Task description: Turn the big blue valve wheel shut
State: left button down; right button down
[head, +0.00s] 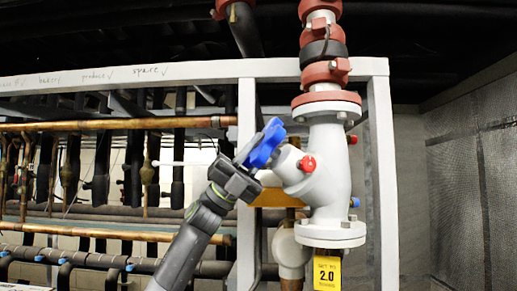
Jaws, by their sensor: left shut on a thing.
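The big blue valve wheel (264,144) is at the middle of the head view, seen nearly edge-on and tilted. It sits on the angled stem of a large pale grey valve body (327,180). My left gripper (243,166) comes up from below and is shut on the wheel's lower left rim. The fingertips are partly hidden against the rim. My right gripper is not in view.
A pale frame post (382,190) stands right of the valve, and another post (247,110) stands behind the wheel. Copper pipes (110,124) run across at left. A yellow tag (327,272) hangs below the valve. A red cap (307,164) is close to the wheel.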

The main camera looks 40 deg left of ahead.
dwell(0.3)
pick_arm(q)
jog(key=c, duration=1.3)
grip_release()
jog(key=b+v, duration=0.9)
jog(key=v, duration=0.8)
jog(key=shift+a+f, duration=0.15)
jog(key=shift+a, duration=0.05)
